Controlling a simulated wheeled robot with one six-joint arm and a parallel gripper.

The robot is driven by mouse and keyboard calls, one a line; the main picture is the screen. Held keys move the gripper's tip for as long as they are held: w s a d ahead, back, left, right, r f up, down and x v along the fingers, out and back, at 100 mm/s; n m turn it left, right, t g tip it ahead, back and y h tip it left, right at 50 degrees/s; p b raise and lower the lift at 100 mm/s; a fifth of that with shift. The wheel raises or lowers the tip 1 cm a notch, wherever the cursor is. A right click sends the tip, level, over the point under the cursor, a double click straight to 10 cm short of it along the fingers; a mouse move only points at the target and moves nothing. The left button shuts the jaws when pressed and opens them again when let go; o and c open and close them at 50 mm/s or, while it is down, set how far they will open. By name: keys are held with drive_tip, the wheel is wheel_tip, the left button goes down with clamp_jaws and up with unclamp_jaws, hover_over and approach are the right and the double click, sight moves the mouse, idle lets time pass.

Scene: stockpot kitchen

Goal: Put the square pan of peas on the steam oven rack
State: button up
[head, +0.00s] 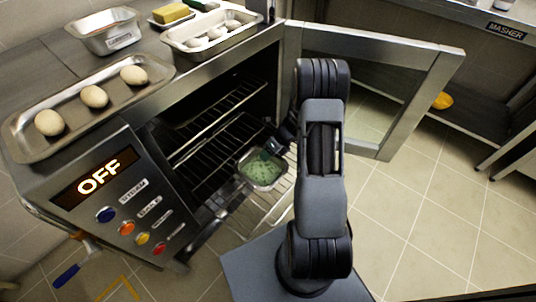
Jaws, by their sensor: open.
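The square pan of peas (246,180), a small metal pan with green contents, is at the mouth of the open oven. It appears to rest on a wire rack (275,207) that reaches out of the oven. My gripper (270,153) is at the pan's far right edge, open. My arm hides part of it, and I cannot tell whether the fingers touch the rim. The steam oven (120,195) has a lit OFF display and coloured buttons. More wire racks (215,117) show inside it.
The oven door (375,70) stands wide open on the right. Trays with eggs (140,92) and a metal pan (105,35) stand on top. A shelf unit marked MASHER (505,32) is at the right. The tiled floor (430,215) at right is clear.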

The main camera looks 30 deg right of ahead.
drive_tip(key=p+v, duration=0.3)
drive_tip(key=v, duration=0.8)
drive_tip(key=s+a+r+n+h, duration=0.2)
drive_tip(key=s+a+r+n, duration=0.2)
drive_tip(key=n, duration=0.6)
drive_tip(key=s+a+r+n+h, duration=0.2)
drive_tip(key=s+a+r+n, duration=0.3)
drive_tip(key=r+n, duration=0.3)
drive_tip(key=s+a+r+n+t+h, duration=0.1)
drive_tip(key=s+a+r+n, duration=0.4)
drive_tip(key=n, duration=0.9)
drive_tip(key=shift+s+a+r+h, duration=0.2)
drive_tip(key=shift+a+r+h, duration=0.4)
drive_tip(key=shift+r, duration=0.4)
drive_tip(key=w+p+v, duration=0.3)
drive_tip(key=p+v, duration=0.9)
drive_tip(key=w+r+p+v, duration=0.1)
drive_tip(key=w+p+v, duration=0.2)
drive_tip(key=p+v, duration=0.9)
drive_tip(key=shift+s+r+t, duration=0.3)
drive_tip(key=shift+r+t, duration=0.1)
drive_tip(key=shift+r, duration=0.15)
